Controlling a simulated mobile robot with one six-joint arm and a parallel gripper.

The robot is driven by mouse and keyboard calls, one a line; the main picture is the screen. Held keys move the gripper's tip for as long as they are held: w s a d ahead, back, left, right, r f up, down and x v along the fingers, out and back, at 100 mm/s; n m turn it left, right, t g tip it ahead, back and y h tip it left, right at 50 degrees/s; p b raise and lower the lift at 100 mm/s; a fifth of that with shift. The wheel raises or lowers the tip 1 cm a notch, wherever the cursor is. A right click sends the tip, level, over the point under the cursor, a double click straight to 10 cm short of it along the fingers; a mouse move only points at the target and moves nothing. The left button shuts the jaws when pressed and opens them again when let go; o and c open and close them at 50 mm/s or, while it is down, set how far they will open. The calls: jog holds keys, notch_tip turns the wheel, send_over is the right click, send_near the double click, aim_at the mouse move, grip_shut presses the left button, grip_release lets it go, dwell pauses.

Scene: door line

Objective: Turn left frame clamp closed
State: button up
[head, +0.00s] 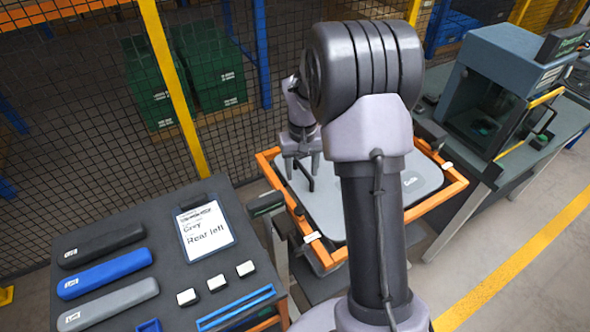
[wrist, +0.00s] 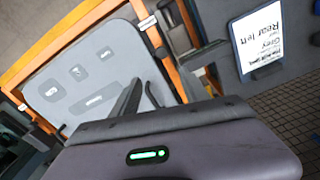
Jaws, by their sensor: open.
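The orange frame (head: 458,190) holds a grey door panel (head: 350,215) on the stand. A small clamp with a white tab (head: 312,237) sits on its near-left side; a similar white tab (head: 447,166) shows on the right side. In the wrist view, a white-tabbed clamp (wrist: 147,22) is on the orange bar (wrist: 178,48), beyond my fingers. Whether its lever is turned open or closed is too small to tell. My gripper (head: 301,174) is open, pointing down over the panel's far-left part, apart from the near-left clamp. It also shows in the wrist view (wrist: 172,82).
A dark table (head: 120,215) at left bears black, blue and grey handles, small white-topped blocks and a "Rear left" card (head: 205,230). A mesh fence (head: 80,90) and green crates (head: 210,70) stand behind. A glazed machine (head: 500,85) stands right. My arm hides part of the panel.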

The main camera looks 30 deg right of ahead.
send_over(299, 210)
notch_tip(299, 210, down, 5)
notch_tip(299, 210, down, 12)
jog(key=shift+s+r+b, duration=0.1)
jog(key=shift+b, duration=0.85)
grip_shut()
dwell(0.4)
